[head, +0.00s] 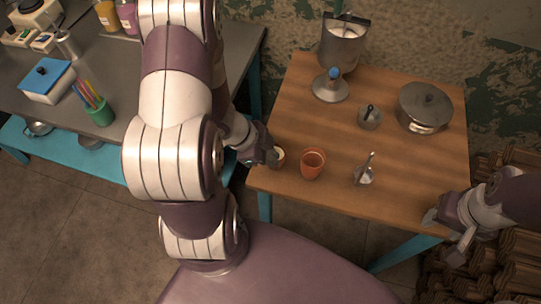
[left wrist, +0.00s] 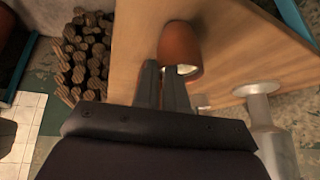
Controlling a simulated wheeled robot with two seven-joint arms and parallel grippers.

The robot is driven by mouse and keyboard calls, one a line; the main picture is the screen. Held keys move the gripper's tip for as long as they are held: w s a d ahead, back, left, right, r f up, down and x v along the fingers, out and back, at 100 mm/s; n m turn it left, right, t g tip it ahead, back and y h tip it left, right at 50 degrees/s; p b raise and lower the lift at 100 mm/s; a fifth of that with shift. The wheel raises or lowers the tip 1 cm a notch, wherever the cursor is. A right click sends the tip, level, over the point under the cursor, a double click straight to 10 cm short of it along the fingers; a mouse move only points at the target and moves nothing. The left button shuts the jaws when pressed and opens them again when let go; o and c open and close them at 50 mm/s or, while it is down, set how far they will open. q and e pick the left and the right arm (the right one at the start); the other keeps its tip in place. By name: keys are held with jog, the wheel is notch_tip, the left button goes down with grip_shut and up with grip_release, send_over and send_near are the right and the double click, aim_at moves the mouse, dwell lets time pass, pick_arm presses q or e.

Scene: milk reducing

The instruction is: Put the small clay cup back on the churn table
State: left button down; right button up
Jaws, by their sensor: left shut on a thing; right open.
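I cannot tell whether the cup's base touches the tabletop. My right gripper (head: 447,235) is open and empty, by the table's front right corner.
A metal cup with a utensil (head: 364,175), a small metal pot (head: 370,117), a lidded pot (head: 425,108) and a metal separator (head: 340,50) stand on the table. A grey bench (head: 120,140) is at left.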

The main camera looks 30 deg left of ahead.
pick_arm(q)
jog(key=c, duration=1.2)
grip_release()
jog(key=shift+a+f, duration=0.1)
jog(key=shift+f, duration=0.05)
jog(key=p+v, duration=0.6)
jog(key=v, duration=0.6)
jog(key=w+a+r+n+t+y, duration=0.1)
jog(key=w+a+r+n+y, duration=0.1)
jog(key=w+r+n+y, duration=0.35)
jog(key=s+d+r+n+g, duration=0.2)
jog(key=s+d+n+g, duration=0.1)
jog(key=d+n, duration=0.4)
jog(key=s+d, duration=0.1)
jog(key=d, duration=0.2)
jog(key=shift+s+d, duration=0.15)
jog(key=shift+d, duration=0.15)
